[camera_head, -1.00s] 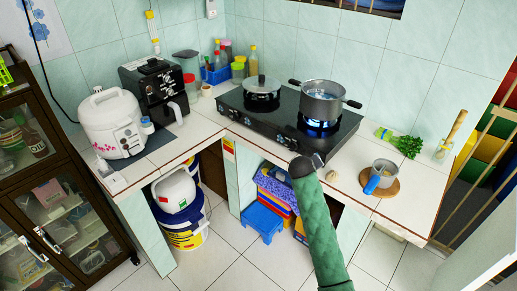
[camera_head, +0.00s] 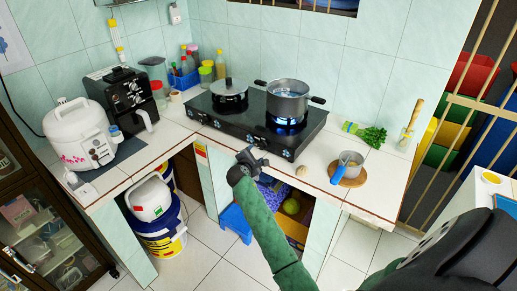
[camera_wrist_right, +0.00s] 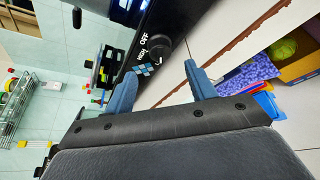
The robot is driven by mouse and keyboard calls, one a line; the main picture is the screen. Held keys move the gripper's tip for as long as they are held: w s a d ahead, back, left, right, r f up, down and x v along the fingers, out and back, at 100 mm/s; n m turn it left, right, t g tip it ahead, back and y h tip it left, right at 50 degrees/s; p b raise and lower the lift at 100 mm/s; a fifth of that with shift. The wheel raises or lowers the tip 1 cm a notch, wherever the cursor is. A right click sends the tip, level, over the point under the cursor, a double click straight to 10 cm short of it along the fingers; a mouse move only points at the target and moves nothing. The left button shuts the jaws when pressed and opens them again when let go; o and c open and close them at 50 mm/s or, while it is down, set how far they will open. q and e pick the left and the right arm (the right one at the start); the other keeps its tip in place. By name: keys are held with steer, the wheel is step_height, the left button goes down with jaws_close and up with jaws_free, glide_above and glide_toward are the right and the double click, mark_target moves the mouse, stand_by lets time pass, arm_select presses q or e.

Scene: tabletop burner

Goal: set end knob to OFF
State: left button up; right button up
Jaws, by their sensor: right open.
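The black two-burner stove (camera_head: 240,121) sits on the white-tiled counter with small round knobs along its front panel. The right end knob (camera_head: 287,153) is at the panel's right end in the head view. My right gripper (camera_head: 254,159) is just in front of the panel, left of that end. In the right wrist view my open gripper (camera_wrist_right: 159,68) faces a dark knob (camera_wrist_right: 159,46) with OFF and HIGH printed beside it. The knob lies ahead of the gap between the blue fingertips; contact does not show. Its exact setting is unclear. My left gripper is not in view.
A grey pot (camera_head: 288,98) stands over a blue flame on the right burner; a lidded pot (camera_head: 229,90) is on the left one. A small pan (camera_head: 350,159) on a wooden board and green vegetables (camera_head: 372,136) lie right of the stove. Below the counter is open shelving.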

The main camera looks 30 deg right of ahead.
mark_target(260, 147)
steer(key=p+x, duration=0.2)
steer(key=x, duration=0.5)
steer(key=shift+r, duration=0.15)
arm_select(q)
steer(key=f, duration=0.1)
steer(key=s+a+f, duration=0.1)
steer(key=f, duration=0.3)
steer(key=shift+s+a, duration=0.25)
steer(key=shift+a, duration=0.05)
arm_select(e)
steer(key=shift+w+d+f, duration=0.2)
steer(key=shift+d, duration=0.05)
steer(key=c, duration=1)
